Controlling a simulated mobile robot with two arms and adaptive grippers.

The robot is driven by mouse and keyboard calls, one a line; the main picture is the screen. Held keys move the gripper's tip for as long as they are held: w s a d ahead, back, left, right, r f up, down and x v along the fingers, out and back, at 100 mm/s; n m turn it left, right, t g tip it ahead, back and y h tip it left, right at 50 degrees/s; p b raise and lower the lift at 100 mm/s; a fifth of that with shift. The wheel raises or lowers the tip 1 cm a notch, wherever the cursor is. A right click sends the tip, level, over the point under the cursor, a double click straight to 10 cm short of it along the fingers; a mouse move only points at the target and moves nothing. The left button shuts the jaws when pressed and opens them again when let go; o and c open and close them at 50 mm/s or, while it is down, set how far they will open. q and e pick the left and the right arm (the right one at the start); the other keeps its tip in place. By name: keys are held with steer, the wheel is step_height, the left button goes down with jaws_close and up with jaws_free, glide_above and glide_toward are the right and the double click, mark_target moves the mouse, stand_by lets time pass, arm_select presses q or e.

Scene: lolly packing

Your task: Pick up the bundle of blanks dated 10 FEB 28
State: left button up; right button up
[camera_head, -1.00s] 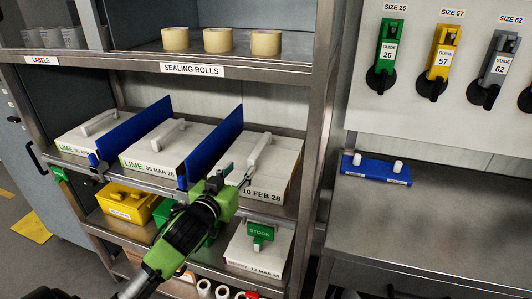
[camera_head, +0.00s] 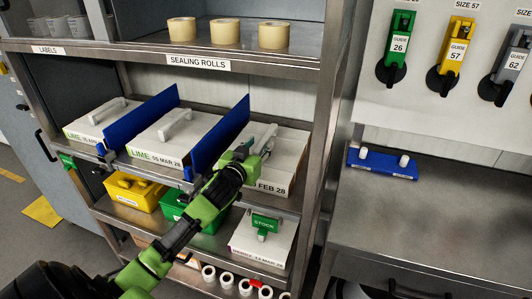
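The white bundle of blanks dated FEB 28 (camera_head: 288,153) lies in the right bay of the middle shelf, right of a blue divider. Its day number is covered by my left arm. My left gripper (camera_head: 257,147) reaches in from the front left, over the top of this bundle, at its raised white handle (camera_head: 268,133). The fingers are small and partly hidden by the wrist, so I cannot tell whether they are open or closed around the handle. My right gripper is not in view.
Blue dividers (camera_head: 218,135) separate this bundle from the LIME 05 MAR 28 bundle (camera_head: 170,142) and another LIME bundle (camera_head: 95,125). Below are a yellow bin (camera_head: 133,193), a green bin and a bundle with a green STOCK tag (camera_head: 265,224). The steel bench (camera_head: 430,220) at right is mostly clear.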

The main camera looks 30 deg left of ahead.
mark_target(268, 134)
arm_select(q)
steer(key=shift+p+x, duration=0.55)
steer(key=shift+x, duration=1.6)
steer(key=shift+d+r, duration=0.1)
jaws_close()
steer(key=shift+w+r, duration=0.1)
steer(key=shift+r, duration=0.3)
steer(key=shift+w+f, duration=0.1)
